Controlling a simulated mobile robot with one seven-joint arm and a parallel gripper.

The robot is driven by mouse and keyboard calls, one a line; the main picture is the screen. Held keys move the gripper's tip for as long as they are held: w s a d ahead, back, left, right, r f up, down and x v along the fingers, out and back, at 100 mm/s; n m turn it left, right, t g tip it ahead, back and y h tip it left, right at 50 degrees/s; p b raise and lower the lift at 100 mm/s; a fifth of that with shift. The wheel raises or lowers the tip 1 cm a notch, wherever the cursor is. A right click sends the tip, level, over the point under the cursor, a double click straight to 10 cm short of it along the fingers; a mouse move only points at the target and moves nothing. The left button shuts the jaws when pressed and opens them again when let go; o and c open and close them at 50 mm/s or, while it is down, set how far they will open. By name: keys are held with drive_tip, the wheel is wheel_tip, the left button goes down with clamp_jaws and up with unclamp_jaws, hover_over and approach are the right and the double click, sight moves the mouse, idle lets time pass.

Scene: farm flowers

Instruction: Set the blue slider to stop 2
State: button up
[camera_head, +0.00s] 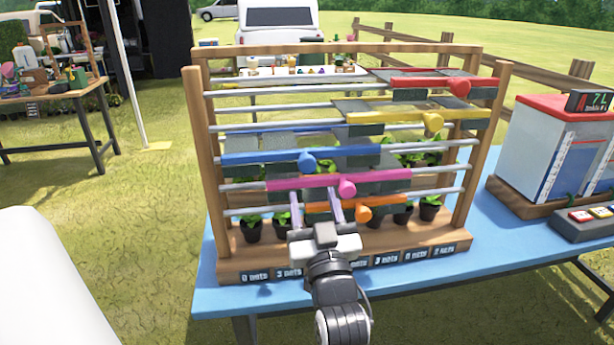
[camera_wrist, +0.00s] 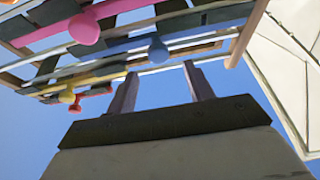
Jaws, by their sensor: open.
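The blue slider (camera_head: 300,155) is a long blue bar with a round knob on the left part of its rail, in the wooden rack. The knob sits a little right of the bar's middle. In the wrist view the blue slider (camera_wrist: 158,48) shows above my gripper, its knob between and slightly beyond the finger directions. My gripper (camera_head: 315,205) is open and empty in front of the rack, below the blue bar and near the pink and orange bars. Its two fingers (camera_wrist: 160,85) point up in the wrist view, apart from the blue knob.
Pink (camera_head: 340,184), orange (camera_head: 362,213), yellow (camera_head: 420,120) and red (camera_head: 450,86) sliders sit on neighbouring rails. Potted plants (camera_head: 252,228) stand on the rack's base above labels. A red-topped box (camera_head: 555,150) and button panel (camera_head: 588,222) stand right on the blue table (camera_head: 490,240).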

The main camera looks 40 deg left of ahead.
sight(308, 166)
drive_tip(key=x, duration=0.8)
drive_tip(key=shift+d+r, duration=0.15)
drive_tip(key=shift+r, duration=0.15)
drive_tip(key=shift+w+a+r+t, duration=0.15)
drive_tip(key=shift+w+a+t, duration=0.15)
drive_tip(key=shift+w+a, duration=0.1)
drive_tip(key=shift+m, duration=0.3)
clamp_jaws()
